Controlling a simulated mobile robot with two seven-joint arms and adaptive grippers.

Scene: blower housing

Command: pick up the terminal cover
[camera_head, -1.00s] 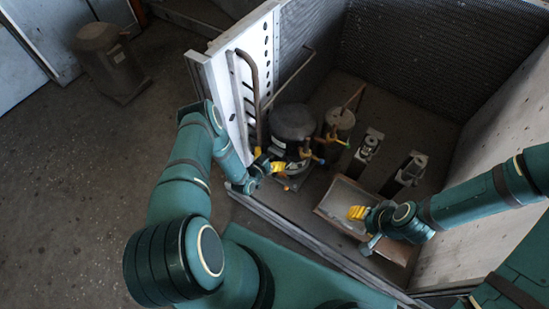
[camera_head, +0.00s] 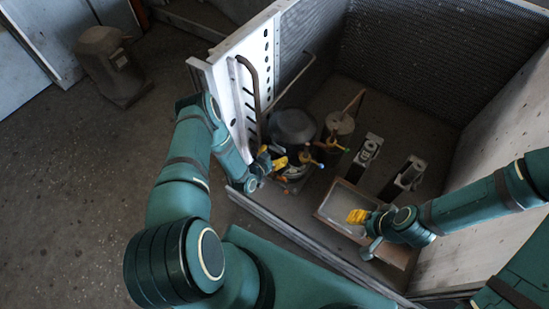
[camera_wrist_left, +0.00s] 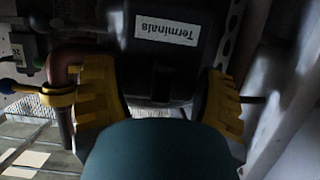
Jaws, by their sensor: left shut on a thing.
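The terminal cover (camera_wrist_left: 168,62) is a dark box with a white "Terminals" label, upside down in the left wrist view. My left gripper (camera_wrist_left: 160,85) has its yellow fingers on either side of it and is shut on it. In the head view my left gripper (camera_head: 276,162) is beside the black compressor (camera_head: 292,126), near the white perforated panel. The cover is small and dark there and hard to make out. My right gripper (camera_head: 358,216) is over the shallow tray, and its finger opening is too small to judge.
The tray (camera_head: 328,207) lies on the housing floor. A grey cylinder (camera_head: 340,122), copper pipes and valves with coloured handles crowd the compressor. Two metal blocks (camera_head: 367,150) (camera_head: 408,173) stand right of them. The white panel (camera_head: 240,85) rises close on the left.

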